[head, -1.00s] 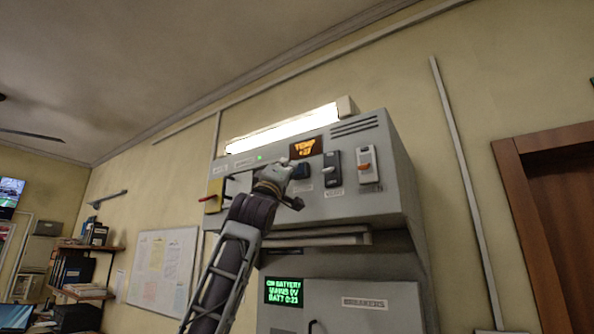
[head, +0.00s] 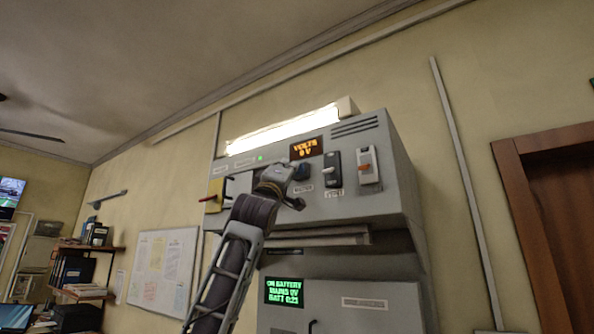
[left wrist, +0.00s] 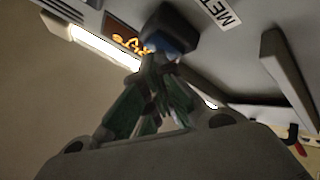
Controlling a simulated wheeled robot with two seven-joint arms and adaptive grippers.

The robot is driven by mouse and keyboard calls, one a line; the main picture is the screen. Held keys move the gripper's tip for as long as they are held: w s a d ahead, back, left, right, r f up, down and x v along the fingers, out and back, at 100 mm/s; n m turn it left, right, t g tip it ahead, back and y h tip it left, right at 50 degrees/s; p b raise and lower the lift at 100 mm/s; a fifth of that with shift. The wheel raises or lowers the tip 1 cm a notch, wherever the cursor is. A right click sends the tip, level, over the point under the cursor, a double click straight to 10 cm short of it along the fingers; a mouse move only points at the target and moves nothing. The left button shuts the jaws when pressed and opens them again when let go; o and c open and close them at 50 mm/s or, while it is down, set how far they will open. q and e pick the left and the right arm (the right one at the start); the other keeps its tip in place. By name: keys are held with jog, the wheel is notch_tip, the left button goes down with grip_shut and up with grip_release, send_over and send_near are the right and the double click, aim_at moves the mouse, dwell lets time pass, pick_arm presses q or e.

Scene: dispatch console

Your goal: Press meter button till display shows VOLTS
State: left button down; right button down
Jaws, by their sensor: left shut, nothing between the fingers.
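The meter's amber display (head: 306,148) on the grey wall panel reads VOLTS with 0 V below. It also shows, tilted and partly covered, in the left wrist view (left wrist: 126,38). The blue meter button (head: 301,173) in its dark housing sits just below the display; the left wrist view shows its blue face (left wrist: 176,46). My left gripper (head: 287,170) is shut and empty, just left of the button. In the left wrist view its fingertips (left wrist: 148,82) are close to the button; I cannot tell whether they touch. My right gripper is not in view.
Right of the button are a dark switch (head: 332,168) and one with an orange-topped lever (head: 367,164). A yellow switch with a red lever (head: 214,195) is at the panel's left. A lit lamp (head: 283,129) runs above. A green screen (head: 284,292) is on the lower cabinet.

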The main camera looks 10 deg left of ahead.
pick_arm(q)
jog(key=shift+s+a+f+b, duration=0.1)
jog(key=shift+s+f+b, duration=0.05)
jog(key=shift+s+b, duration=0.2)
jog(key=shift+s+a, duration=0.1)
jog(key=shift+s, duration=0.25)
dwell(0.4)
jog(key=shift+s+a+b, duration=0.3)
jog(key=shift+s+b, duration=0.15)
jog(key=shift+s, duration=0.35)
jog(key=shift+s+a+b, duration=0.3)
jog(key=shift+s+b, duration=0.15)
jog(key=shift+s, duration=0.3)
jog(key=shift+s+a+b, duration=0.3)
jog(key=shift+s+b, duration=0.15)
jog(key=shift+s, duration=0.35)
